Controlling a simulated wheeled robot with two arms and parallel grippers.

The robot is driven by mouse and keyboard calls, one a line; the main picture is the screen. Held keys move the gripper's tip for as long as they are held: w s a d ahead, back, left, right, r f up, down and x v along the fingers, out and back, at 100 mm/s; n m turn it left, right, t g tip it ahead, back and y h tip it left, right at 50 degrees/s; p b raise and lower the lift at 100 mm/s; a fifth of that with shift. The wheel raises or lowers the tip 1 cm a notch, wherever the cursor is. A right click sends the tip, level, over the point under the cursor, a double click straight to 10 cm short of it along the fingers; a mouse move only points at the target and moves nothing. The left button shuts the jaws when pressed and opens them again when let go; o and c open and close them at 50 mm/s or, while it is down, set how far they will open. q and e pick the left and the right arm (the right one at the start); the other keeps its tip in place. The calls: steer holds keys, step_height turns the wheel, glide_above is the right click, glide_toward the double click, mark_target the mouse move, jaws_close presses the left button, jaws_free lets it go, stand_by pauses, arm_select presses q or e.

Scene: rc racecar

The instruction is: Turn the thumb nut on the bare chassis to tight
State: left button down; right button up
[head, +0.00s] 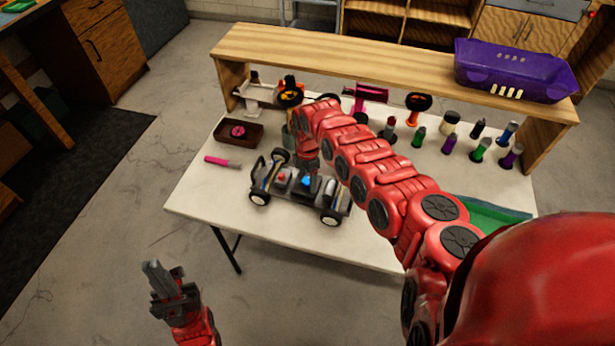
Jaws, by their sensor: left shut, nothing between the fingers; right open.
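The bare chassis (295,192) stands on its black wheels on the white table, near its front edge. A red part (283,178) and a blue part (306,183) show on top of it. I cannot make out which part is the thumb nut. My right arm reaches across the table from the right, and its wrist bends down behind the chassis. My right gripper (304,168) is open over the chassis's far side; its fingers are small and hard to separate from the chassis. My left gripper (160,278) is shut and empty, off the table at the lower left.
A pink-and-grey tool (222,162) and a brown tray (252,136) with a pink part lie left of the chassis. Several bottles (450,144) stand at the right. A wooden shelf (350,62) spans the back, with a purple crate (512,75) on it.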

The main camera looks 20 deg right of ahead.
jaws_close()
stand_by(0.3)
steer(key=shift+m, duration=0.3)
